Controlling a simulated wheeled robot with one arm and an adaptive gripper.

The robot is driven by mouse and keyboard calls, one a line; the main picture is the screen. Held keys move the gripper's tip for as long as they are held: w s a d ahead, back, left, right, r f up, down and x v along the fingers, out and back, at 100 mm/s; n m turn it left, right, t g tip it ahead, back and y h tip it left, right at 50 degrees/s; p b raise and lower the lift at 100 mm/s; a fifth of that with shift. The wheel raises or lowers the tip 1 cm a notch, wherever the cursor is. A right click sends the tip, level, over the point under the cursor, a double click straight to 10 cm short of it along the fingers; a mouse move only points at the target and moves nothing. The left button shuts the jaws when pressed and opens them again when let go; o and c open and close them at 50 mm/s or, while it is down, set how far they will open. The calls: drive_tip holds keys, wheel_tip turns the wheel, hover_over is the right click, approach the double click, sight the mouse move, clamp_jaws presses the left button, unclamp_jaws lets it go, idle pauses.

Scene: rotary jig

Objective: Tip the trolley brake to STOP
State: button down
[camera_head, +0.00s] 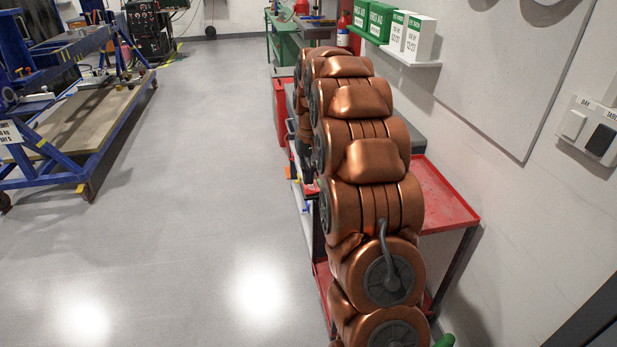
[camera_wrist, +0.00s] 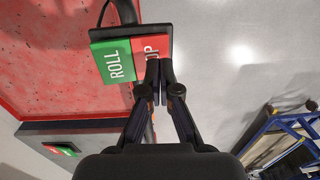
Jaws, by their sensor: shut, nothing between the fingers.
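The trolley brake is a two-part pedal in the wrist view, with a green ROLL half (camera_wrist: 113,62) on the left and a red half (camera_wrist: 150,50) on the right. Only "OP" of the red half's lettering shows. My gripper (camera_wrist: 159,64) is shut and empty. Its fingertips overlap the lower edge of the red half in the picture; I cannot tell whether they touch it. Which way the pedal is tipped is not clear. In the head view, my copper arm hides the brake and the gripper. The red trolley (camera_head: 447,196) shows behind the arm.
A grey box (camera_wrist: 40,138) with a small green and red part (camera_wrist: 62,149) sits on the trolley. A wall shelf (camera_head: 412,58) with green and white boxes is at the right. A blue frame (camera_head: 60,165) stands at the left. The floor between is clear.

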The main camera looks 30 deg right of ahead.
sight(306, 188)
drive_tip(key=r, duration=0.4)
drive_tip(key=shift+w+a+p, duration=0.15)
drive_tip(key=shift+a+p, duration=0.15)
drive_tip(key=shift+p, duration=0.1)
wheel_tip(306, 188, up, 10)
drive_tip(key=a+b, duration=0.1)
drive_tip(key=b, duration=0.1)
drive_tip(key=shift+w, duration=0.25)
drive_tip(key=shift+a, duration=0.2)
idle(0.5)
